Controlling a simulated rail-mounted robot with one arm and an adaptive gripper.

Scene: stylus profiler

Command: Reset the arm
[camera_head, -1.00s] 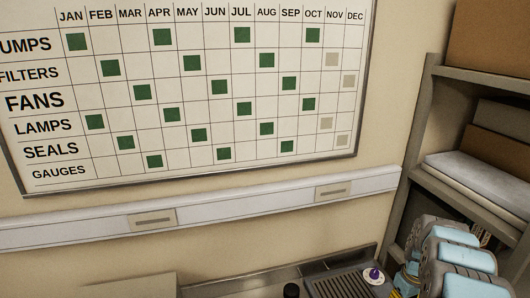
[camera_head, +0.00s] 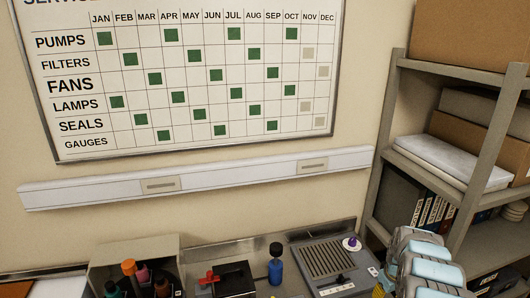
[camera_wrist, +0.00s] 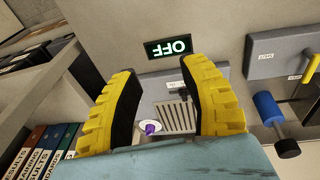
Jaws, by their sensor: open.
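My arm (camera_head: 425,270) shows at the lower right of the head view as pale blue and grey links, with a bit of yellow at the bottom edge. In the wrist view, my gripper (camera_wrist: 160,72) has two yellow-and-black fingers spread wide apart, with nothing between them. Beyond the fingers is a grey bench unit with a slotted grille (camera_wrist: 178,117) and a white disc with a purple piece (camera_wrist: 150,127). The same unit (camera_head: 325,260) and purple piece (camera_head: 352,243) stand on the bench in the head view, left of my arm. My gripper touches nothing that I can see.
A shelf (camera_head: 490,130) with boxes and binders (camera_head: 432,212) stands close on the right. A blue bottle-like thing with a black top (camera_head: 276,268), a black-and-red device (camera_head: 232,280) and an open box of bottles (camera_head: 165,252) line the bench. An OFF sign (camera_wrist: 168,47) shows upside down.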

